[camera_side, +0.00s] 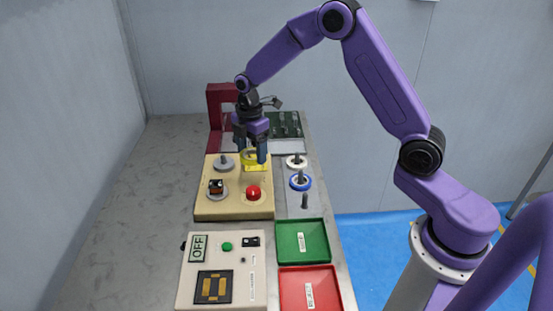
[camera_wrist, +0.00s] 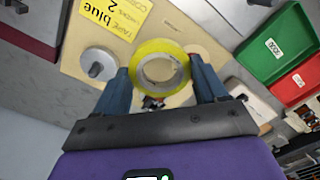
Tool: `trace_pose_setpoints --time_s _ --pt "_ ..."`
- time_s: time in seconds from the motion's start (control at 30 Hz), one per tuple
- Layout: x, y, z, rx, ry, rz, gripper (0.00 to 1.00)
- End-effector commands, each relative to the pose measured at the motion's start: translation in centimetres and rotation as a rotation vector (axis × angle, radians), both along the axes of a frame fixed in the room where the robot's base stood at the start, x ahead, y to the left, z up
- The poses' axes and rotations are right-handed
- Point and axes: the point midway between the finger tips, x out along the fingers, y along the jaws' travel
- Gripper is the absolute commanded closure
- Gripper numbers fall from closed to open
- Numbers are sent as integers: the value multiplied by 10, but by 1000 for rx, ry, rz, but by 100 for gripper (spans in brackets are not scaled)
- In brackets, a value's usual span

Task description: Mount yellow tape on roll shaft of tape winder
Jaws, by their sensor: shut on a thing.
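The yellow tape (camera_wrist: 137,65) is a ring held between the two blue fingers of my gripper (camera_wrist: 160,80) in the wrist view. In the side view the yellow tape (camera_side: 249,156) shows between the fingers of my gripper (camera_side: 250,153), above the back part of the beige board. The beige board (camera_side: 205,207) of the tape winder carries a grey disc with a post (camera_side: 223,163), a second disc with a dark block (camera_side: 216,187) and a red button (camera_side: 253,193). A grey disc (camera_wrist: 97,62) also shows left of the tape in the wrist view. I cannot tell whether the tape touches the board.
White (camera_side: 296,161) and blue (camera_side: 300,182) rings sit on posts to the right. Green (camera_side: 302,241) and red (camera_side: 309,288) trays stand in front. A control box (camera_side: 222,270) reads OFF. A dark red frame (camera_side: 215,98) stands behind. The table's left side is clear.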

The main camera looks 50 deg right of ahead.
Motion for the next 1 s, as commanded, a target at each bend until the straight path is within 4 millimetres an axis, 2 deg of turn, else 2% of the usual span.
trace_pose_setpoints --time_s 0.03,0.2,0.5,0.7,1.0 --pt "14 3 0 0 -2 8 58" --pt "52 9 3 0 -1 33 58" --pt "100 14 7 0 0 73 58" --pt "114 14 10 0 -1 86 58" --pt "116 14 2 0 1 90 58"
